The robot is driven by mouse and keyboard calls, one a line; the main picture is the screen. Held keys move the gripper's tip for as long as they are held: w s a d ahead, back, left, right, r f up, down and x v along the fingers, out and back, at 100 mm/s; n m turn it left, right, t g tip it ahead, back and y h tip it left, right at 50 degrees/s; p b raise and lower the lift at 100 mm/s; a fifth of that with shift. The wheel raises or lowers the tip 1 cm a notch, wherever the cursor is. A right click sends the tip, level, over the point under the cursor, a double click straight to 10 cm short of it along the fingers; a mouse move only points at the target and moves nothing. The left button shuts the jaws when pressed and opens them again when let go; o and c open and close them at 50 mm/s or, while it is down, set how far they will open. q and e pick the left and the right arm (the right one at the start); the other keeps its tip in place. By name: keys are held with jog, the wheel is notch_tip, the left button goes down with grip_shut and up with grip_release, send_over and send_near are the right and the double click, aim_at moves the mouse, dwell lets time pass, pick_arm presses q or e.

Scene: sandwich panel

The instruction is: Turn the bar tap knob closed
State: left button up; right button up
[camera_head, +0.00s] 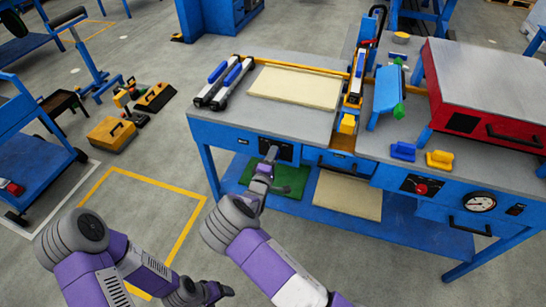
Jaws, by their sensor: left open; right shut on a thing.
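The bar tap knob is on a black plate (282,149) on the blue front face of the workbench, left of its middle. My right gripper (270,156) reaches up to this plate and is shut on the knob. The fingers hide most of the knob, so its angle cannot be told. My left gripper (224,292) is open and empty, low over the floor near the bottom edge of the view, well apart from the bench.
A red knob (421,188) and a round gauge (480,202) are further right on the bench front. A drawer handle (343,170) lies between. A green mat (289,179) lies on the lower shelf.

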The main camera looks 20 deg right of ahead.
jog(key=o, duration=1.1)
jog(key=shift+c, duration=0.2)
jog(key=shift+s+a, duration=0.1)
jog(key=p+v, duration=0.1)
jog(key=v, duration=0.6)
jog(key=shift+s+p, duration=0.2)
jog(key=shift+p, duration=0.2)
jog(key=shift+a, duration=0.1)
